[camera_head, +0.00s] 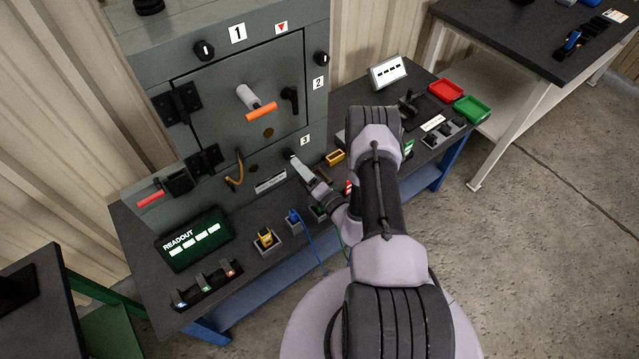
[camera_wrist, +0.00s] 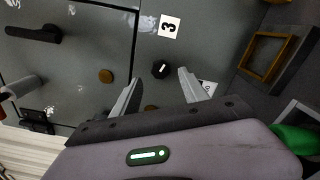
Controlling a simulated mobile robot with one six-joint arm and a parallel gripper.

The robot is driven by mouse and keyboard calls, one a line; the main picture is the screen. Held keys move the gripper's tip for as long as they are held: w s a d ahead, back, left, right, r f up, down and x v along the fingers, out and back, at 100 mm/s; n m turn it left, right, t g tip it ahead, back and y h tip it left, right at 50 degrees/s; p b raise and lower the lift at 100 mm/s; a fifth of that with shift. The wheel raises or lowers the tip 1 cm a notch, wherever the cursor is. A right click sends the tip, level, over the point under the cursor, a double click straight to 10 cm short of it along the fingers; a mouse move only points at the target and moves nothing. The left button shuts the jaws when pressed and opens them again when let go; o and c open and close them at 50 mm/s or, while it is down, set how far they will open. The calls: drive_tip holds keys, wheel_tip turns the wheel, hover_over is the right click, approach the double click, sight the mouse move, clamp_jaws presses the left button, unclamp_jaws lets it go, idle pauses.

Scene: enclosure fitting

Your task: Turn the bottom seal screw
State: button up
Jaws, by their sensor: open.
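The bottom seal screw (camera_wrist: 160,69) is a small black round knob with a white mark, next to the label 3 (camera_wrist: 169,26) on the grey enclosure face. My gripper (camera_wrist: 159,76) is open, one finger on each side of the screw in the wrist view. The screw shows between the fingertips, and I cannot tell whether either finger touches it. In the head view my gripper (camera_head: 298,165) reaches the enclosure's lower right, just below label 3 (camera_head: 306,140). There the gripper largely hides the screw.
The enclosure door (camera_head: 215,135) has an orange-tipped handle (camera_head: 260,111) and a black lever (camera_head: 290,100). Screws by labels 1 (camera_head: 203,50) and 2 (camera_head: 321,58) sit higher. A yellow frame (camera_wrist: 268,55) stands right of my gripper. The bench (camera_head: 150,300) holds a readout and connectors.

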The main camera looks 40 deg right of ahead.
drive_tip(key=s+p, duration=0.2)
drive_tip(key=s, duration=0.9)
drive_tip(key=shift+s+d, duration=0.15)
drive_tip(key=shift+s, duration=0.2)
